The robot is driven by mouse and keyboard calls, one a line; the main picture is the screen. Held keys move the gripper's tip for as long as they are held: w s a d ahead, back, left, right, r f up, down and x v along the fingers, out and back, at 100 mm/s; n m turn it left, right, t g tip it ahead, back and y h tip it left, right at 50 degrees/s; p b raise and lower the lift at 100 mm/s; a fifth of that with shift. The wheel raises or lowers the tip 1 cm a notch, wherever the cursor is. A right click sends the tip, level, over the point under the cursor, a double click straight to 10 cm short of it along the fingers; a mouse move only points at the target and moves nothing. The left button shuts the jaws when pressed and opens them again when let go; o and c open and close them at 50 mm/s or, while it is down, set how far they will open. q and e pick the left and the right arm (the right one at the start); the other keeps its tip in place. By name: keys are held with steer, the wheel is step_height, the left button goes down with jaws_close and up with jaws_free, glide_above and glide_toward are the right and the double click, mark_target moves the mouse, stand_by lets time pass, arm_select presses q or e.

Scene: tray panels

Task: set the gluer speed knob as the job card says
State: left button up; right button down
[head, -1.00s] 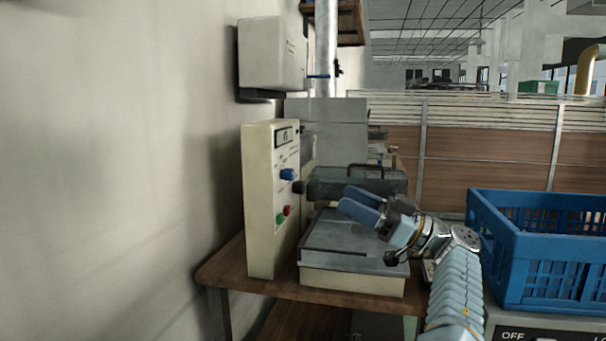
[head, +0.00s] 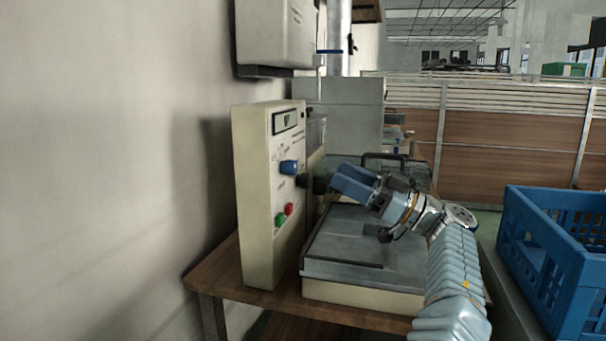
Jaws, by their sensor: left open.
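The cream control panel (head: 259,200) stands upright at the left end of the bench. Its face carries a small display (head: 286,121), a blue knob (head: 288,167) and a black knob (head: 302,181). The labels are too small to read, so I cannot tell which knob sets the gluer speed. My left gripper (head: 338,180) is open and empty, its blue fingers pointing left toward the panel. They look apart from both knobs, just right of the black one. No job card can be made out. My right gripper is not in view.
Below the knobs are a red button (head: 289,209) and a green button (head: 280,220). A grey-topped machine (head: 335,262) sits on the wooden bench (head: 215,268) beside the panel. A grey box (head: 277,32) hangs above on the wall. A blue crate (head: 545,235) stands at right.

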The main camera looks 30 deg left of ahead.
mark_target(296, 170)
arm_select(q)
steer(key=a, duration=0.2)
steer(key=s+a, duration=0.1)
steer(key=a, duration=0.2)
steer(key=s+a, duration=0.1)
steer(key=a, duration=0.2)
steer(key=shift+s+a+r+p, duration=0.1)
steer(key=shift+a+r+p, duration=0.1)
steer(key=shift+a+p, duration=0.25)
steer(key=shift+c, duration=0.2)
steer(key=c, duration=1)
